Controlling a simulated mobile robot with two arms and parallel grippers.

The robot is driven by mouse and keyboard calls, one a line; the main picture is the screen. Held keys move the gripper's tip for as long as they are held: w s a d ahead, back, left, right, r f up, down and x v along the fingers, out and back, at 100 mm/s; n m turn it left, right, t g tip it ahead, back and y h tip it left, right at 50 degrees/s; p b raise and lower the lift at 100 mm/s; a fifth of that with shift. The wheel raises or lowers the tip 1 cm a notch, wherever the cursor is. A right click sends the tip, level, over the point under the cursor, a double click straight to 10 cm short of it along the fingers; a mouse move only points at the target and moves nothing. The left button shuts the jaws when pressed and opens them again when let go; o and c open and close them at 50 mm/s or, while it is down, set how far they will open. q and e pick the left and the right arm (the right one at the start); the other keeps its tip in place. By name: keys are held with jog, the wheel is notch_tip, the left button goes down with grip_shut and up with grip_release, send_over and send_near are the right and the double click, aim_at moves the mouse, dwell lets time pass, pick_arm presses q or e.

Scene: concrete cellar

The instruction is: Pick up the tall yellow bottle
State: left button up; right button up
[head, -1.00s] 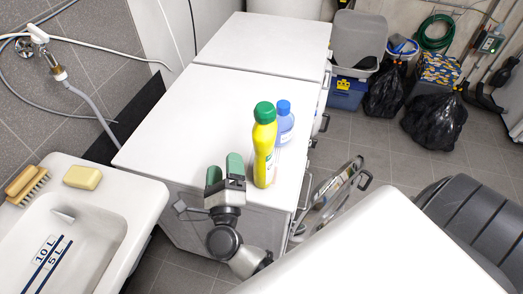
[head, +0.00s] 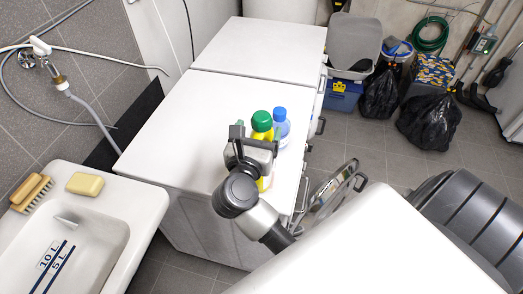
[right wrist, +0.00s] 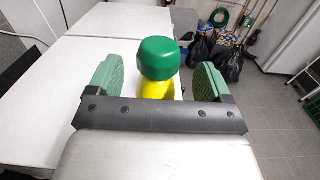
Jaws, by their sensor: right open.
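The tall yellow bottle (head: 262,122) with a green cap stands upright on the front white machine top (head: 205,115). My right gripper (head: 255,133) is in front of it in the head view and hides most of its body. In the right wrist view the bottle (right wrist: 157,88) shows between the two open green fingers of the right gripper (right wrist: 158,85), with gaps on both sides. I cannot tell how far in it sits. A blue-capped bottle (head: 281,128) stands close behind to the right. My left gripper is not in view.
A sink (head: 95,230) with a brush (head: 31,190) and soap (head: 84,183) is at the left. A dark ribbed lid (head: 470,225) is at the right. The left part of the machine top is clear. Black bags (head: 431,118) lie on the floor behind.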

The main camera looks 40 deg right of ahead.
jog(key=p+x, duration=0.1)
jog(key=x, duration=0.3)
jog(key=shift+w, duration=0.1)
jog(key=shift+a, duration=0.1)
jog(key=shift+c, duration=0.8)
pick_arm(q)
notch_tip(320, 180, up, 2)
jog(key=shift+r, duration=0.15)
pick_arm(e)
jog(key=shift+r, duration=0.1)
grip_shut()
